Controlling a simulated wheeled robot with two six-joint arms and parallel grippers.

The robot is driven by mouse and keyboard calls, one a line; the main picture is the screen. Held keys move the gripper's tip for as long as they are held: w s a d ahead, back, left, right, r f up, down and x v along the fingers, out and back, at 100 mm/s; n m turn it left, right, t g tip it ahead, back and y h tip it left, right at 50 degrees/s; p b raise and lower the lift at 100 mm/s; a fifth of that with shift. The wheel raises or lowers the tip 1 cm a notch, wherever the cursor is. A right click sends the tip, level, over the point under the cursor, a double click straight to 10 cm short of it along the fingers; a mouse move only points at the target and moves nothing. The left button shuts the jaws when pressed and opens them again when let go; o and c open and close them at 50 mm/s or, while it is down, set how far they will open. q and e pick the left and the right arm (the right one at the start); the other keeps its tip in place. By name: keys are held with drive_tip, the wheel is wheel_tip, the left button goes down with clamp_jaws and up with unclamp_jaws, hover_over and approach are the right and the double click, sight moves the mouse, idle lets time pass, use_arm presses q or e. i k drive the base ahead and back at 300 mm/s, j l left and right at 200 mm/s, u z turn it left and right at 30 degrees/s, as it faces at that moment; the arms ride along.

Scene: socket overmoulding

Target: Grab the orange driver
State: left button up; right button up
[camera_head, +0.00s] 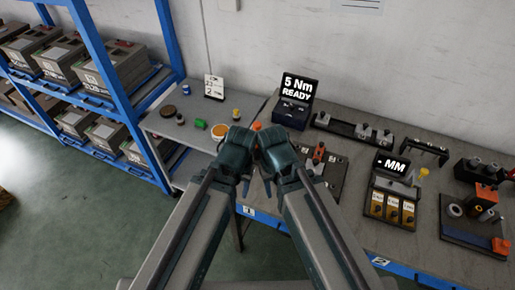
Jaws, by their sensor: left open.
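Several orange things are in view, and they are too small to tell which is the driver. A small orange top (257,126) shows just behind my two wrists, mostly hidden by them. An upright orange piece (319,152) stands on a dark plate on the bench, right of my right wrist. My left gripper (246,187) is open and points down near the bench's front edge, with nothing seen in it. My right gripper (268,187) is close beside it, and its jaws are too small and dark to read.
A "5 Nm READY" box (296,101) stands at the back of the bench. An "MM" gauge unit (392,190) and a dark fixture plate (470,225) with orange parts are at right. Blue shelving (115,95) with bins stands at left. The grey side table (160,124) holds small items.

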sight(256, 126)
drive_tip(key=z, duration=1.1)
drive_tip(key=k+j+z, duration=0.2)
drive_tip(key=k+j, duration=0.2)
drive_tip(key=j, duration=0.2)
drive_tip(key=k+j, duration=0.4)
drive_tip(key=j, duration=0.15)
